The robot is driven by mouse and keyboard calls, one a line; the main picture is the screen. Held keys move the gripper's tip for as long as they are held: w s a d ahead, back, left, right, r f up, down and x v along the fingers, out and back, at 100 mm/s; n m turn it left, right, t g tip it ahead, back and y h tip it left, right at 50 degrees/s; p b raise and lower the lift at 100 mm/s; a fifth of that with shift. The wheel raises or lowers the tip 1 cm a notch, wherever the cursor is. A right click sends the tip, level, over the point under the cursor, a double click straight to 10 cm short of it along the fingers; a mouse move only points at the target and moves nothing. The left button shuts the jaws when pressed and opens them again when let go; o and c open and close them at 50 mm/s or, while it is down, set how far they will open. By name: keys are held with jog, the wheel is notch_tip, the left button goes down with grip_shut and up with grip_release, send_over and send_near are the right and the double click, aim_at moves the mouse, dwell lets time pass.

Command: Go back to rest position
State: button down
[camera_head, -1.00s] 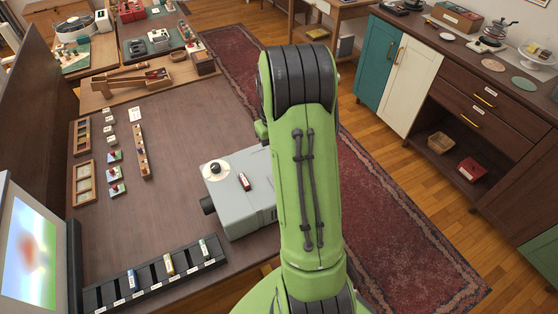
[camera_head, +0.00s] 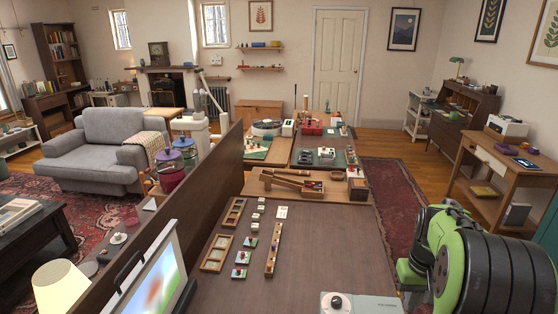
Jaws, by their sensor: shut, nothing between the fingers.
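My green arm (camera_head: 449,250) shows at the lower right of the head view, with a large black-banded joint in front. It is cut off by the picture's edge. My gripper is not in view, so where its fingers are cannot be told. Only the edge of the grey projector-like box (camera_head: 362,304) shows at the bottom, left of the arm.
The brown table (camera_head: 318,255) holds small wooden trays (camera_head: 215,254), tiles and a wooden ramp toy (camera_head: 290,180). A tall dark partition (camera_head: 212,195) runs along its left, with a screen (camera_head: 155,278) in front. Red rug (camera_head: 392,190) and wooden floor lie right of the table.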

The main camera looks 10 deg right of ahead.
jog(key=s+a+r+n+t, duration=0.1)
jog(key=s+a+r+t, duration=0.15)
jog(key=a+r, duration=0.55)
jog(key=s+a+r+n+t, duration=0.2)
jog(key=s+a+t, duration=0.1)
jog(key=s+a, duration=1)
jog(key=shift+s, duration=0.8)
jog(key=shift+r, duration=0.1)
